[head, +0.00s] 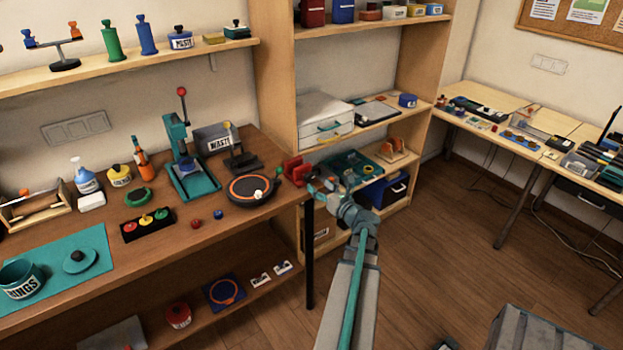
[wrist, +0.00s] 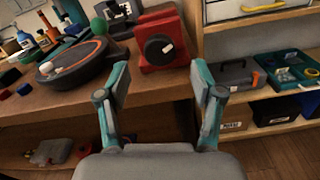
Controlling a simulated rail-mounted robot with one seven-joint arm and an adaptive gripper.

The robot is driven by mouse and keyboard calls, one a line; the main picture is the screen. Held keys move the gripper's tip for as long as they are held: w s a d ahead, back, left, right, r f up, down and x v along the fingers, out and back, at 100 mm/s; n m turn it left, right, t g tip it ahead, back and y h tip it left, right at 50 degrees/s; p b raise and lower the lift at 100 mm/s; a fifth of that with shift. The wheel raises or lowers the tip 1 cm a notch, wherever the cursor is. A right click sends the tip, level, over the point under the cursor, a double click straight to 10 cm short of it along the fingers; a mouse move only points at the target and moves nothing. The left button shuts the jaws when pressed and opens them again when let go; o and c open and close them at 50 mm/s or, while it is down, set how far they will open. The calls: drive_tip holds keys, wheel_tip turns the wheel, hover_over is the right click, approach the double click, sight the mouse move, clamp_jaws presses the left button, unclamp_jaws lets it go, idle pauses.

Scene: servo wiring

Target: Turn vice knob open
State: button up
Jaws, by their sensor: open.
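The red vice (wrist: 180,30) stands at the right end of the wooden workbench in the wrist view. Its round black knob (wrist: 158,48) faces me and has a small pale mark. In the head view the vice (head: 292,168) shows at the bench's right edge, and I cannot make out its knob there. My gripper (wrist: 160,86) is open and empty, its two teal fingers spread wide. In the wrist view the knob appears between and beyond the fingertips, apart from them. In the head view my gripper (head: 320,190) is just right of the vice.
A dark round turntable with an orange rim (head: 253,190) sits left of the vice. A teal press (head: 190,165) stands farther left. Shelves with a grey toolbox (wrist: 237,76) and a teal tray (wrist: 290,66) are on the right.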

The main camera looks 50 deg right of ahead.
sight(311, 179)
drive_tip(key=shift+p+x, duration=0.5)
drive_tip(key=shift+x, duration=2.1)
drive_tip(key=shift+c, duration=0.4)
drive_tip(key=c, duration=1.1)
